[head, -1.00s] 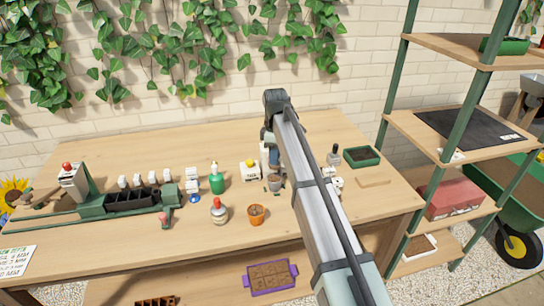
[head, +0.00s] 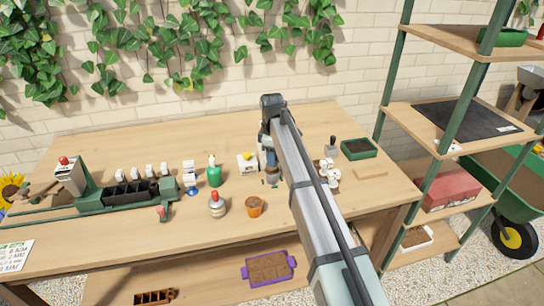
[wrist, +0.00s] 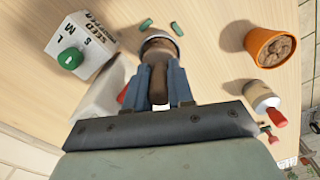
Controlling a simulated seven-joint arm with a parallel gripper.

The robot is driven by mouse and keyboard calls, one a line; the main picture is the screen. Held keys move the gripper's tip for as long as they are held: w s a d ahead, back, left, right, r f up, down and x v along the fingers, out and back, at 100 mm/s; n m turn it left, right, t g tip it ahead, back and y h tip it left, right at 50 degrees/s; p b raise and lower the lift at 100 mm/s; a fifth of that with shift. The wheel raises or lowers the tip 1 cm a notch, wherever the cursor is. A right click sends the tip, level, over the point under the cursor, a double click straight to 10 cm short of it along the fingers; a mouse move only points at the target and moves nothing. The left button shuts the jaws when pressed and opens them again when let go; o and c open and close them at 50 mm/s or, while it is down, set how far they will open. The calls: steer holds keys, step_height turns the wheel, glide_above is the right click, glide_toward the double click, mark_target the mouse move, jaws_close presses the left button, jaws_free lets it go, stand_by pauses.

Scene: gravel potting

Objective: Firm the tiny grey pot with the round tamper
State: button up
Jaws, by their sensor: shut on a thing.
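My gripper (wrist: 158,92) is shut on the brown wooden handle of the round tamper (wrist: 157,75). The handle points away from the wrist camera, and its wider end is over or in the tiny grey pot. Only a pale rim of the pot (wrist: 166,30) shows past the tamper in the wrist view; the soil inside is hidden. I cannot tell whether the tamper touches it. In the head view my gripper (head: 268,158) is just above the grey pot (head: 271,178), which stands upright on the bench, partly covered by my arm.
An orange pot (head: 254,207) with brown fill and a red-capped bottle (head: 217,205) stand close in front. A white seed box (wrist: 82,45) with a green knob is beside the grey pot. Small green pieces (wrist: 146,24) lie near it. A green tray (head: 360,149) is at the right.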

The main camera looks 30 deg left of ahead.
steer(key=shift+f, duration=0.65)
stand_by(1.1)
steer(key=shift+r, duration=0.1)
steer(key=shift+r, duration=1.45)
steer(key=shift+s+a, duration=0.1)
